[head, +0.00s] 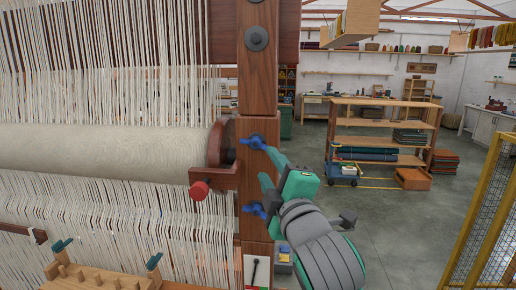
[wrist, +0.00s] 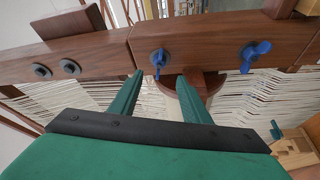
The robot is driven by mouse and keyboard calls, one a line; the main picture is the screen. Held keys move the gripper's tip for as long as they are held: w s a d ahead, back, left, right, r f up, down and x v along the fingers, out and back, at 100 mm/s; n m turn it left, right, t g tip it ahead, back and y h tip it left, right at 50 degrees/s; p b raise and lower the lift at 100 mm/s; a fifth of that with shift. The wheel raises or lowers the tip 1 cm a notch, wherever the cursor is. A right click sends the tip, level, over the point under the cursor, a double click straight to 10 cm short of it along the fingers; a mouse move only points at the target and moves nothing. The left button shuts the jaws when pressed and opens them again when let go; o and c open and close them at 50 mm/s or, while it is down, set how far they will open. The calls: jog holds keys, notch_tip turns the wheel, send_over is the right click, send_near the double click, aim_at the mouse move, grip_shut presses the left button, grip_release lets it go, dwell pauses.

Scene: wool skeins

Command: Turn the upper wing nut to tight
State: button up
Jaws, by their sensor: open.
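The upper wing nut (head: 256,142) is blue and sits on the dark wooden post (head: 257,93) of the loom. In the wrist view the post runs sideways, and this nut (wrist: 159,60) has its wings lying across the post. My gripper (head: 265,163) is open and empty, with green fingers. In the wrist view the fingertips (wrist: 160,78) are either side of the upper nut, apparently short of it.
A cream roller (head: 100,150) and hanging warp threads fill the left. A yellow mesh guard (head: 487,220) is at right; the floor between is clear.

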aim_at(256, 145)
jog(key=x, duration=1)
jog(key=shift+w+a+r, duration=0.1)
jog(key=shift+w, duration=0.3)
jog(key=c, duration=1)
